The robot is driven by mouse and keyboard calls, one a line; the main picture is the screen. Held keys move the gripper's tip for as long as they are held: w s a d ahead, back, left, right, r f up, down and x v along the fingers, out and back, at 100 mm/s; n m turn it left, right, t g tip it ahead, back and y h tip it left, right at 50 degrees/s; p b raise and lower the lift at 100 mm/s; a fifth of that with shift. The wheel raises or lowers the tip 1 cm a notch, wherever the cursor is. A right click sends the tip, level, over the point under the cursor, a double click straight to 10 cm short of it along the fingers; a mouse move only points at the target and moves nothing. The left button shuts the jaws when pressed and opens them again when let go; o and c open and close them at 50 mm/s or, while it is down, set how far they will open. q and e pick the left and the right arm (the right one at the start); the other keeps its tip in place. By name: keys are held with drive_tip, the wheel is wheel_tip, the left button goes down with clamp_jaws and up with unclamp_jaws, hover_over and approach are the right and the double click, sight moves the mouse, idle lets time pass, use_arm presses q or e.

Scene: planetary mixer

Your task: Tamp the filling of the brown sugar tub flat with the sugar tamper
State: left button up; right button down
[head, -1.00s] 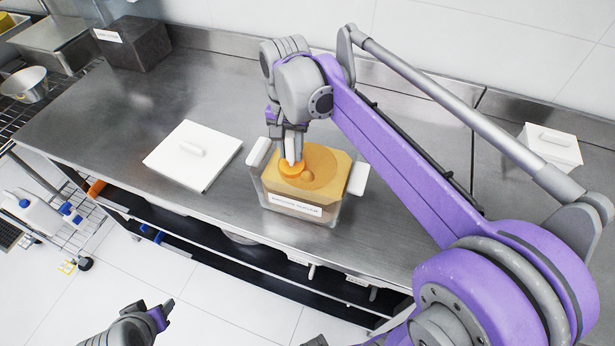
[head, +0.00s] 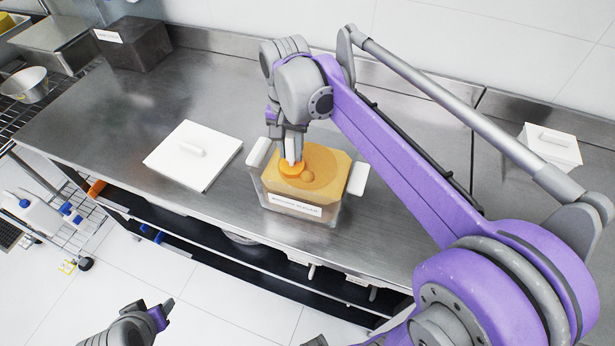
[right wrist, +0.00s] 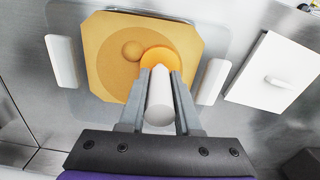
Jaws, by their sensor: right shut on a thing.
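The brown sugar tub (head: 293,207) is a clear box with white side handles and a front label, standing on the steel counter. Its tan filling (head: 333,168) shows a darker round patch and a small round lump (right wrist: 132,50). My right gripper (head: 290,153) points down over the tub, shut on the white handle of the sugar tamper (right wrist: 160,104). The tamper's orange disc (head: 290,171) is over the filling beside the lump; I cannot tell if it touches. My left gripper (head: 165,310) is low at the left, away from the counter, only partly shown.
A white lid (head: 193,157) with a bar handle lies flat on the counter left of the tub. A dark labelled box (head: 135,45) stands at the back left. A white lidded container (head: 550,148) stands at the far right. The counter behind the lid is clear.

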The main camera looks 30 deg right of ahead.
sight(291, 139)
drive_tip(key=shift+r, duration=0.1)
drive_tip(key=shift+r+p, duration=0.8)
drive_tip(key=shift+r, duration=0.7)
drive_tip(key=shift+w+r, duration=0.15)
drive_tip(key=shift+r, duration=0.1)
use_arm(q)
drive_tip(key=r, duration=0.1)
drive_tip(key=w+r, duration=0.1)
drive_tip(key=shift+w+r, duration=0.25)
drive_tip(key=shift+r, duration=0.1)
drive_tip(key=shift+s, duration=0.15)
use_arm(e)
drive_tip(key=shift+s, duration=0.25)
drive_tip(key=s, duration=0.1)
drive_tip(key=s+d, duration=0.2)
drive_tip(key=shift+s+r, duration=0.15)
drive_tip(key=shift+s, duration=0.25)
